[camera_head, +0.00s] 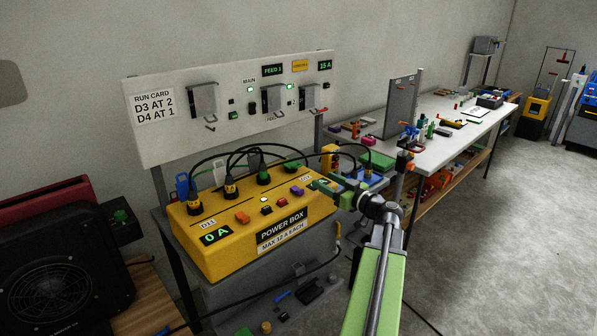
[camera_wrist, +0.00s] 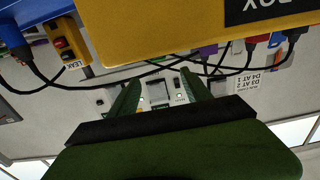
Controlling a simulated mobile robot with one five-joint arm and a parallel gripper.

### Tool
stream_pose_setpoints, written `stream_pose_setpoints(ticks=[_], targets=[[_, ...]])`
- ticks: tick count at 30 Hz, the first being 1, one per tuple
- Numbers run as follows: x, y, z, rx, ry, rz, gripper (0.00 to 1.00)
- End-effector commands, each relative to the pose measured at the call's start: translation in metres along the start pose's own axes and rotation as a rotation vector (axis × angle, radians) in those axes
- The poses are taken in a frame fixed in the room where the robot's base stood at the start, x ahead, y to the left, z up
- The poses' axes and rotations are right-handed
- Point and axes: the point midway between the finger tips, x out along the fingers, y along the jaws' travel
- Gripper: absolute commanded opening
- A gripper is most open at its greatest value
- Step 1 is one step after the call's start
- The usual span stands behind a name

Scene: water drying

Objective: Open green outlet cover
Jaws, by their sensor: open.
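The yellow power box (camera_head: 215,259) stands on a bench left of centre. My gripper (camera_head: 320,186) is at the right end of the box, right of the purple piece. In the wrist view its two green fingers (camera_wrist: 160,87) are apart with nothing between them, and the box's yellow wall (camera_wrist: 170,30) is close ahead.
Black plugs (camera_head: 230,188) and looping cables (camera_head: 240,152) crowd the back of the box top. A white panel (camera_head: 160,145) with grey covers stands behind. A white workbench (camera_head: 455,105) with tools is at right. Grey floor (camera_head: 480,240) is clear at lower right.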

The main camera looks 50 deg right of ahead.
Motion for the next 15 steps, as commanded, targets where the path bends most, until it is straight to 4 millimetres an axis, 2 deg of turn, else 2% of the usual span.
stream_pose_setpoints(ticks=[1, 9, 15], targets=[[0.014, 0.003, 0.0, 0.0, 0.0, -0.001, 0.57], [0.077, 0.01, 0.0, 0.0, -0.001, 0.009, 0.57], [0.11, 0.012, 0.0, 0.001, -0.001, 0.013, 0.57]])
